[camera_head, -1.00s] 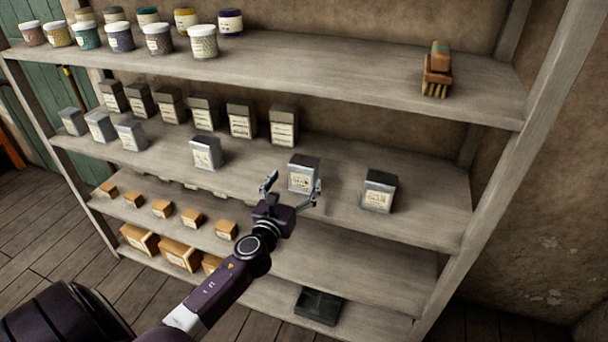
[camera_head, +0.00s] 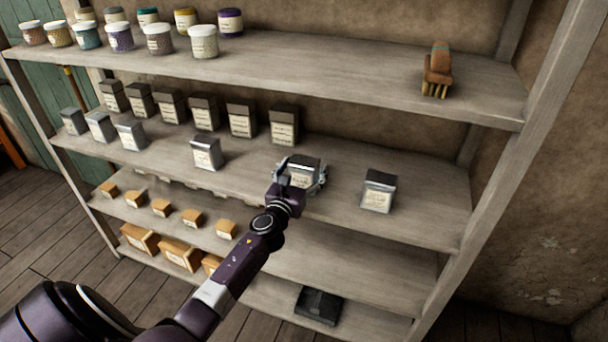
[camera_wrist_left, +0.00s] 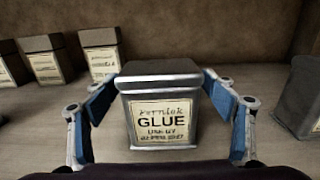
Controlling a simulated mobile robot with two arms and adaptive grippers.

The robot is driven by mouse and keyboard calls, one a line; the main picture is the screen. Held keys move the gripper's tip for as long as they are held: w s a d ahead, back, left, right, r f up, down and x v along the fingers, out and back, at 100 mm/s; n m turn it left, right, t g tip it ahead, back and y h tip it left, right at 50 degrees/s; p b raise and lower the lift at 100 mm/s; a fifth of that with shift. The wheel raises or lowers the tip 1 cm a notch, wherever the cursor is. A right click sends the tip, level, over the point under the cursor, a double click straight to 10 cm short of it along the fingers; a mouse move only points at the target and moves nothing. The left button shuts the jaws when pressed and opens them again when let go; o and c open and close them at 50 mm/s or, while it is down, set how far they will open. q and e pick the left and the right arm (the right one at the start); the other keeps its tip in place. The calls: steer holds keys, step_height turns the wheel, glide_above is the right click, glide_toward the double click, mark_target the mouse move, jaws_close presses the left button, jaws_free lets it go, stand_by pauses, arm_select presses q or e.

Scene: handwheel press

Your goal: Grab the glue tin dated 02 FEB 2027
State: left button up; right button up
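A silver-grey glue tin with a dark top and a cream label stands upright on the middle shelf (camera_head: 303,170). In the left wrist view the glue tin (camera_wrist_left: 160,108) fills the centre. Its label reads GLUE and USE BY; the date line is too blurred to read surely. My left gripper (camera_head: 302,180) is open, with one blue-padded finger at each side of this tin. In the left wrist view the left gripper (camera_wrist_left: 160,100) shows small gaps between its fingers and the tin. My right gripper is out of view.
Similar silver tins stand to the right (camera_head: 378,191) and to the left (camera_head: 206,153) on the same shelf. Taller dark tins (camera_head: 283,126) line the back. Jars and a brush (camera_head: 437,70) are on the upper shelf (camera_head: 330,70); small orange boxes (camera_head: 193,218) sit below.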

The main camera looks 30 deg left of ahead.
arm_select(q)
steer(key=c, duration=1.2)
steer(key=shift+r, duration=0.1)
steer(key=shift+c, duration=1.3)
